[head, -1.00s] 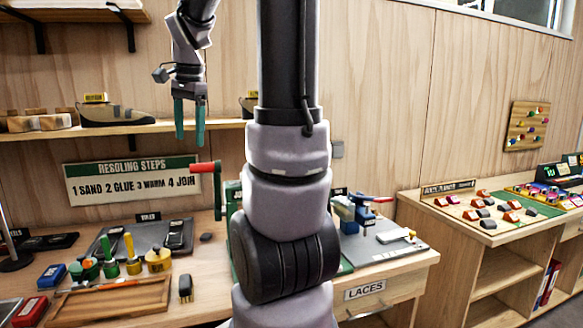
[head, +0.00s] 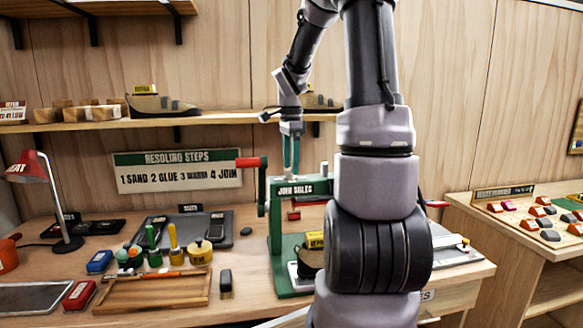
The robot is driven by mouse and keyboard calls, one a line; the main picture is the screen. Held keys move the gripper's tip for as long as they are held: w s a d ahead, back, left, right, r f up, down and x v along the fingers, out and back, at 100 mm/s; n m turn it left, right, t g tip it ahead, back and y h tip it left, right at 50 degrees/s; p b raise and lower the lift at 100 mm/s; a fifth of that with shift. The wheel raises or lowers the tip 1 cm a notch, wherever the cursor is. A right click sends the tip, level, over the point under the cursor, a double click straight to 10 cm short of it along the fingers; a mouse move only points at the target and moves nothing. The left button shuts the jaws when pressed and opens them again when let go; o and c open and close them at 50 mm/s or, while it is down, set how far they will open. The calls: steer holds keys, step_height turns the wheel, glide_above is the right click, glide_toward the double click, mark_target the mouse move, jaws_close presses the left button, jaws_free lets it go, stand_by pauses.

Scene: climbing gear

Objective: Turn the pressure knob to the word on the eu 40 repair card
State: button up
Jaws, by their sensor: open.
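A green press (head: 283,235) labelled JOIN SOLES stands on the bench, partly hidden behind my arm. A crank with a red handle (head: 250,162) sticks out from its upper left. I cannot make out which part is the pressure knob, or any words around it. A dark shoe with a yellow tag (head: 315,240) sits in the press, half hidden by my arm. No card can be read as the EU 40 repair card. My gripper (head: 291,172) points down with teal fingers, open and empty, just above the press top in the picture, right of the crank handle.
A shelf (head: 215,118) with shoes runs behind my gripper. A RESOLING STEPS sign (head: 178,172) hangs below it. Glue pots and brushes (head: 165,262), a wooden tray (head: 150,295) and a red lamp (head: 30,168) crowd the bench left. A second table (head: 530,240) stands right.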

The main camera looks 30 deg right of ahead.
steer(key=shift+f, duration=0.75)
jaws_close()
